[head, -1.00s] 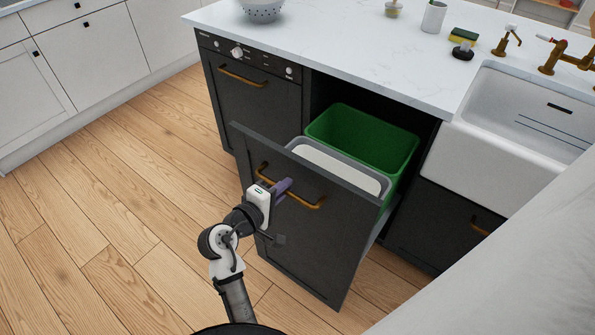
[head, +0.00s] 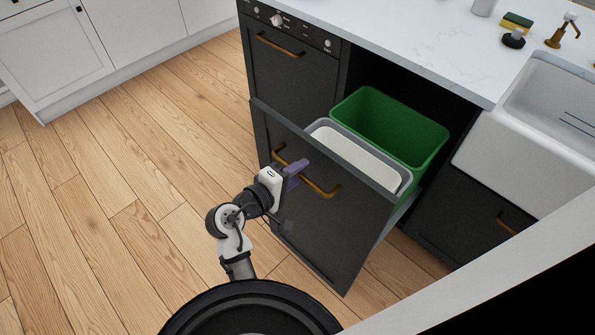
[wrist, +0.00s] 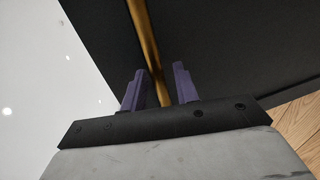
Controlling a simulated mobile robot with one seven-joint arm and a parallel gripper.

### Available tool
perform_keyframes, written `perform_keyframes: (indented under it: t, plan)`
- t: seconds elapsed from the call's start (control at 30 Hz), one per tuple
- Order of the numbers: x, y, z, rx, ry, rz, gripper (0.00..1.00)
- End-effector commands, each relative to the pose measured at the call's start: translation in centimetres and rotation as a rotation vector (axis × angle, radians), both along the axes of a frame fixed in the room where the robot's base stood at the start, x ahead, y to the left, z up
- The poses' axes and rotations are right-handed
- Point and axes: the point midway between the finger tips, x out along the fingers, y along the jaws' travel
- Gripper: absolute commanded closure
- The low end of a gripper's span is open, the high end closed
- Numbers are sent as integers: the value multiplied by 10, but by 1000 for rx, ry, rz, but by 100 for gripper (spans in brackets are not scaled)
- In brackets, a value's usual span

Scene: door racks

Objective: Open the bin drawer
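The bin drawer (head: 335,228) is a dark panel-fronted drawer standing well out from the island cabinet. Inside are a green bin (head: 385,118) at the back and a grey-rimmed bin with a white inside (head: 352,150) in front. A brass bar handle (head: 321,191) runs across the drawer front. My gripper (head: 297,170) is at the left part of this handle. In the wrist view, the brass bar (wrist: 146,40) passes between the two purple fingers of my gripper (wrist: 158,85). The fingers are apart, with narrow gaps beside the bar, so no firm grip shows.
The dark oven-like front (head: 290,80) is left of the drawer, and the white sink (head: 520,130) is right. The white countertop (head: 410,45) overhangs behind the bins. Clear wooden floor (head: 120,180) lies to the left. A pale surface crosses the lower right.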

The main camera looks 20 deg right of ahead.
Motion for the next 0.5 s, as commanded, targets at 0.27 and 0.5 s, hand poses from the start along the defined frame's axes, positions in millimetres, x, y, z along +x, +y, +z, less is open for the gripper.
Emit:
perform_keyframes:
  t: [0.27,0.5]
  plan:
    - [-1,1,0,0,0,0,70]
    - [-12,32,5,1,-3,4,70]
